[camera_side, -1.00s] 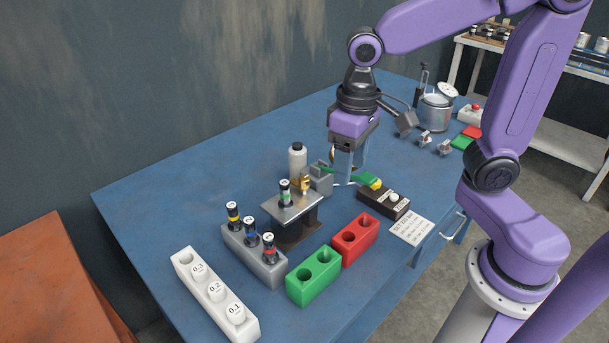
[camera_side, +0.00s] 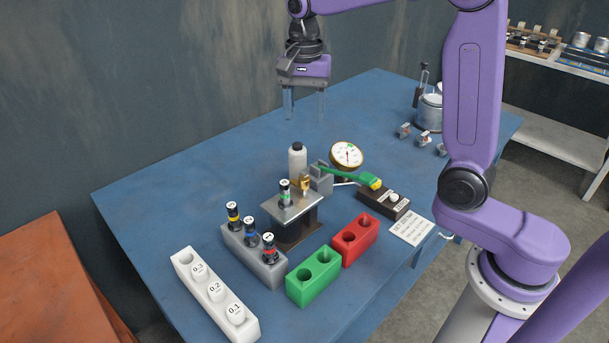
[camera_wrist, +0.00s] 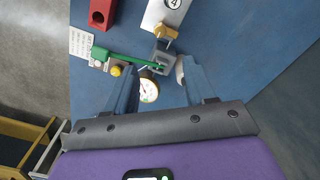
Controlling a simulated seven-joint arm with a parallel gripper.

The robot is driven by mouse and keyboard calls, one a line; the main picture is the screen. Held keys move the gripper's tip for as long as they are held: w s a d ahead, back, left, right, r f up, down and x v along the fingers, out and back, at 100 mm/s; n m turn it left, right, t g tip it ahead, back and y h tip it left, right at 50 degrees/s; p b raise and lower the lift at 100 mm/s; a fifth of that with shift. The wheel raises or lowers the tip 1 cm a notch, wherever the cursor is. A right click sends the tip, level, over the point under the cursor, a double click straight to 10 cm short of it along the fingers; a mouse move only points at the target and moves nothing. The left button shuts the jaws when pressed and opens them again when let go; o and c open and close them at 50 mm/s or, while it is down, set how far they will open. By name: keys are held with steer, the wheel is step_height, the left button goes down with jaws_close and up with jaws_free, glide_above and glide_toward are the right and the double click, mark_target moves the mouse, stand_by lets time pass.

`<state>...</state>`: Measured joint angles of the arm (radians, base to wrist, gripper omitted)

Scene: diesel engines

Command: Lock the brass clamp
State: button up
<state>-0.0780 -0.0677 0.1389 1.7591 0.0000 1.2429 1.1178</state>
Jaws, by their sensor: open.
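The small brass clamp (camera_side: 306,184) stands at the edge of the metal-topped stand (camera_side: 287,206), beside a grey block (camera_side: 321,179). In the wrist view, the brass clamp (camera_wrist: 165,31) and green lever (camera_wrist: 128,55) show beyond my fingers. My gripper (camera_side: 305,112) is open and empty, pointing down high above the back of the table, clear of the clamp. It also shows in the wrist view (camera_wrist: 162,68). A vial (camera_side: 285,191) stands upright on the stand.
A dial gauge (camera_side: 346,155) and a white bottle (camera_side: 297,162) stand near the grey block. A dark switch box (camera_side: 383,202), red block (camera_side: 356,238), green block (camera_side: 314,275), grey vial rack (camera_side: 254,257) and white rack (camera_side: 215,295) lie forward. The table's back left is clear.

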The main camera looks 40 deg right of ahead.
mark_target(304, 177)
step_height(304, 177, down, 17)
steer(key=shift+f, duration=0.2)
stand_by(0.5)
jaws_close()
